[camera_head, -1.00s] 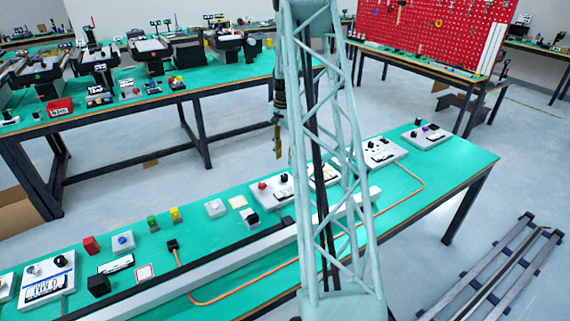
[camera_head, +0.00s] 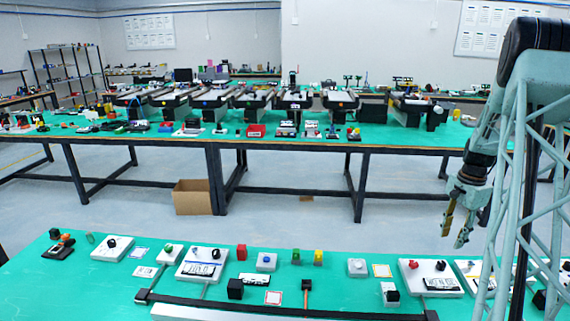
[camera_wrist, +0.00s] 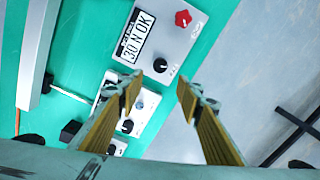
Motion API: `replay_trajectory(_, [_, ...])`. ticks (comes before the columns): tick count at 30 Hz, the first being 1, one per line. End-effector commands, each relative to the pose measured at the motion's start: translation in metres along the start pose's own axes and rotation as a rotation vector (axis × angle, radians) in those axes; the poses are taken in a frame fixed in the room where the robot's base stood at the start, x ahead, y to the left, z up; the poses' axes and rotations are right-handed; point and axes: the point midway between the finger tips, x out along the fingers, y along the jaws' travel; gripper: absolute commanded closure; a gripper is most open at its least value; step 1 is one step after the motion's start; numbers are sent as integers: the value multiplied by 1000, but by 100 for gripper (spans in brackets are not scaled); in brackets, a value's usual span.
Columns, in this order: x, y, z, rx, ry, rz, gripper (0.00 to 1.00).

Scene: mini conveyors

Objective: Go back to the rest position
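My gripper (camera_head: 462,218) hangs from my arm at the right of the head view, fingers pointing down. In the head view it appears above the gap between the near and far tables. In the wrist view my gripper (camera_wrist: 160,92) has its two yellow-brown fingers well apart with nothing between them. Below them is a grey control box (camera_wrist: 175,25) with a red knob, a black knob and a "30 N OK" label. No finger visibly touches anything.
The near green table (camera_head: 60,295) holds several control boxes, small coloured blocks and a black rail (camera_head: 250,305). The far table (camera_head: 280,145) carries mini conveyors. A cardboard box (camera_head: 193,197) stands on the floor. The aisle between the tables is mostly clear.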

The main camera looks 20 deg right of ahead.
Motion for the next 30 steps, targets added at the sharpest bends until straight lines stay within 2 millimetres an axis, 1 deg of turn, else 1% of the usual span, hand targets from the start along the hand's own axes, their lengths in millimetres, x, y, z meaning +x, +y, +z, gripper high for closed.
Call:
replay_trajectory(4, [-1,-1,1,-2,1,-1,67])
replay_trajectory(7, [-6,-2,5,-11,2,-2,67])
replay_trajectory(11, [-18,-7,16,-34,6,-6,67])
replay_trajectory(13, [-28,-10,25,-53,9,-9,67])
replay_trajectory(17, [-51,-16,47,-98,17,-16,67])
replay_trajectory(25, [-101,-26,101,-207,32,-31,67])
replay_trajectory(30, [-131,-28,136,-275,42,-41,67])
